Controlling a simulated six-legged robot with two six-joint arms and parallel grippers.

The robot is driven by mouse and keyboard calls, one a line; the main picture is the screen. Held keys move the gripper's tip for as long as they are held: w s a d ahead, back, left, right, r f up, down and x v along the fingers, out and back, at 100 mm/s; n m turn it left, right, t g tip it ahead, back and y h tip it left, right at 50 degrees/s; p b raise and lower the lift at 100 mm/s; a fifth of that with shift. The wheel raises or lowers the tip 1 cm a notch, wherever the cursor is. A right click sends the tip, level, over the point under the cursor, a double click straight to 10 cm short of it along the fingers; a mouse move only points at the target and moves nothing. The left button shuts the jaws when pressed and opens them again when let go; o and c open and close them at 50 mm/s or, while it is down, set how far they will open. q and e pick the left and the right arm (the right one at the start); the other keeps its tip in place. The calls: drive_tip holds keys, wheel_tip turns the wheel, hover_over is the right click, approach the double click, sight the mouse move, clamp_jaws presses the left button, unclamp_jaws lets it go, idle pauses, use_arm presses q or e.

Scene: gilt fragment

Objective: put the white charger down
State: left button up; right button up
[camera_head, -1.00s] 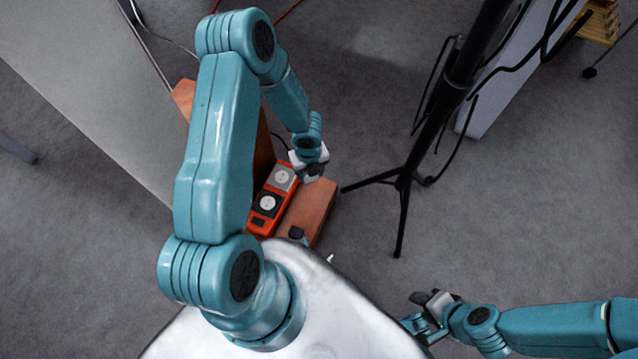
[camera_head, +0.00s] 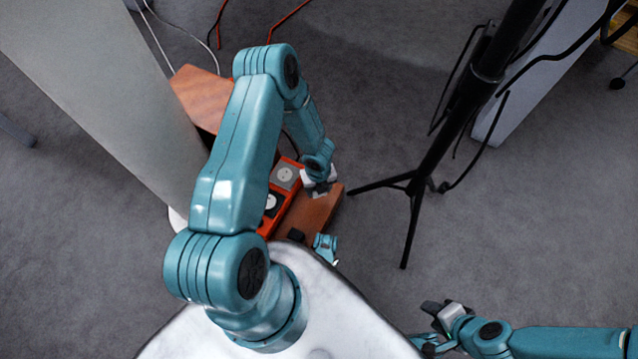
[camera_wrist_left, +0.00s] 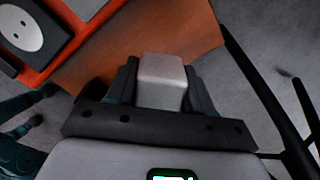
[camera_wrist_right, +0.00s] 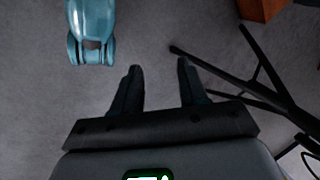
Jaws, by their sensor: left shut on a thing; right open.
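The white charger (camera_wrist_left: 162,82) is a small pale block between the fingers of my left gripper (camera_wrist_left: 161,70), which is shut on it. In the left wrist view it is over the brown wooden top (camera_wrist_left: 110,60). I cannot tell whether it touches the wood. In the head view, my left gripper (camera_head: 319,190) is at the right part of the wooden top (camera_head: 322,208), and the charger is hard to make out. My right gripper (camera_head: 436,308) is open and empty over the floor, and its spread fingers show in the right wrist view (camera_wrist_right: 160,72).
An orange unit with round sockets (camera_head: 285,175) lies on the wood, left of my left gripper. A black tripod stand (camera_head: 415,185) with spread legs and cables stands to the right. A pale panel (camera_head: 120,110) rises at the left. Grey floor (camera_head: 520,230) is open at the lower right.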

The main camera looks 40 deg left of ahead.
use_arm(q)
drive_tip(key=shift+f, duration=0.75)
wheel_tip(320, 180, down, 4)
drive_tip(key=shift+r+b, duration=0.1)
drive_tip(key=shift+b, duration=0.9)
drive_tip(key=shift+r, duration=0.1)
use_arm(e)
drive_tip(key=shift+w+d+f+t, duration=0.15)
drive_tip(key=shift+w+f, duration=0.1)
drive_tip(key=shift+f, duration=0.25)
drive_tip(key=shift+w+d+f+t, duration=0.1)
drive_tip(key=shift+w+f+t, duration=0.1)
drive_tip(key=shift+f, duration=0.3)
use_arm(q)
drive_tip(key=shift+f+b, duration=0.65)
drive_tip(key=o, duration=1.4)
use_arm(e)
drive_tip(key=shift+w+f, duration=0.5)
drive_tip(key=shift+f, duration=0.2)
use_arm(q)
drive_tip(key=shift+r, duration=0.15)
